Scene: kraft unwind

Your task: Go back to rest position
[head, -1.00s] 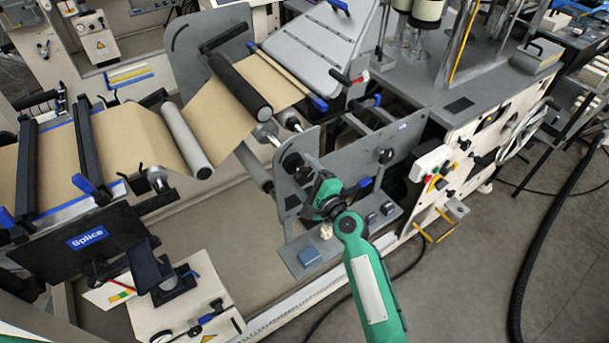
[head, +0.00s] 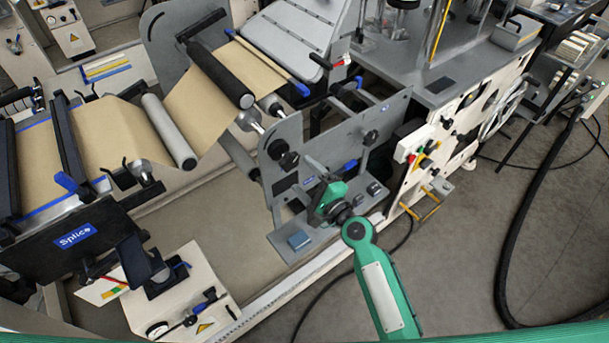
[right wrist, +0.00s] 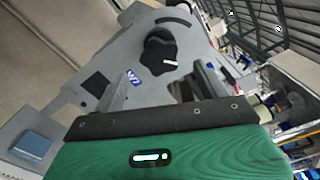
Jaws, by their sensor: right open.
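My right gripper (head: 322,196) shows at the end of the green arm, in front of the grey side plate (head: 350,140) of the machine. Its fingers are mostly hidden by its own wrist in the head view. In the right wrist view the gripper (right wrist: 194,84) is open, with nothing seen between the fingers. A black knob (right wrist: 161,50) on the grey plate lies beyond the fingers, apart from them as far as I can tell. My left gripper is not in view.
The kraft web (head: 125,135) runs over rollers at the left. A "Splice" panel (head: 73,236) and a white box (head: 185,290) stand at lower left. A blue block (head: 299,240) lies on the grey ledge. Open floor (head: 450,275) at right holds a black cable (head: 505,250).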

